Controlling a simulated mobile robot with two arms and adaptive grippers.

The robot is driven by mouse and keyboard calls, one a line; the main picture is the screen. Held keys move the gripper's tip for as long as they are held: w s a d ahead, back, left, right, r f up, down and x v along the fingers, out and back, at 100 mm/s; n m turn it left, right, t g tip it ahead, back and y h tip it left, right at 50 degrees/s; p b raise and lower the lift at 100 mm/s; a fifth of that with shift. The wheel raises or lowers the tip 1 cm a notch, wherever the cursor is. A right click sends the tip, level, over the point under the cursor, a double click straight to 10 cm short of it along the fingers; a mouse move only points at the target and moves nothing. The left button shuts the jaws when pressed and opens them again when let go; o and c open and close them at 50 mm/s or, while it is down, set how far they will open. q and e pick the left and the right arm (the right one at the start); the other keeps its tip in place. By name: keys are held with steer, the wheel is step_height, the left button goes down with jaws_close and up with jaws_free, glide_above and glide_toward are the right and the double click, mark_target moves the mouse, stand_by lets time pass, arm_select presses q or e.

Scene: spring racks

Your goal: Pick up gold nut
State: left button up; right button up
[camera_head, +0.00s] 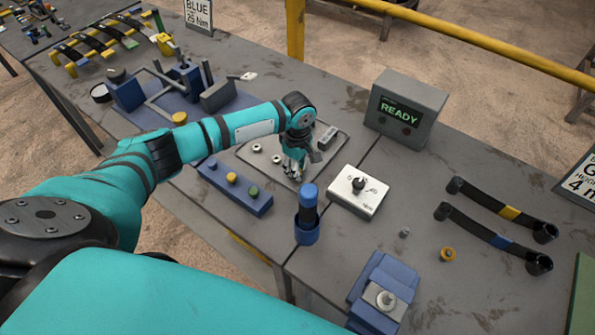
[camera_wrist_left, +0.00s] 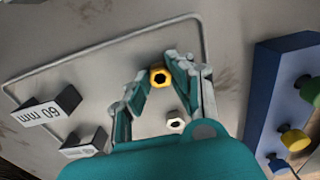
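The gold nut (camera_wrist_left: 158,77) shows in the left wrist view, lying between the fingertips of my left gripper (camera_wrist_left: 157,72). The fingers stand apart on either side of it, and I see no clear contact. In the head view my left gripper (camera_head: 293,168) points down over the grey outlined tray area (camera_head: 250,166) and hides this nut. Two silver nuts (camera_head: 257,148) lie to its left there. One silver nut (camera_wrist_left: 175,124) lies nearer the palm in the wrist view. My right gripper is not in view.
A blue block with coloured knobs (camera_head: 235,188) stands left of the gripper. A blue-capped cylinder (camera_head: 307,205) and a white dial box (camera_head: 358,191) stand close by. A READY display (camera_head: 405,108) is behind. Another gold piece (camera_head: 447,254) lies at the right.

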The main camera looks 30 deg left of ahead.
arm_select(q)
steer(key=shift+c, duration=0.9)
steer(key=shift+r, duration=0.1)
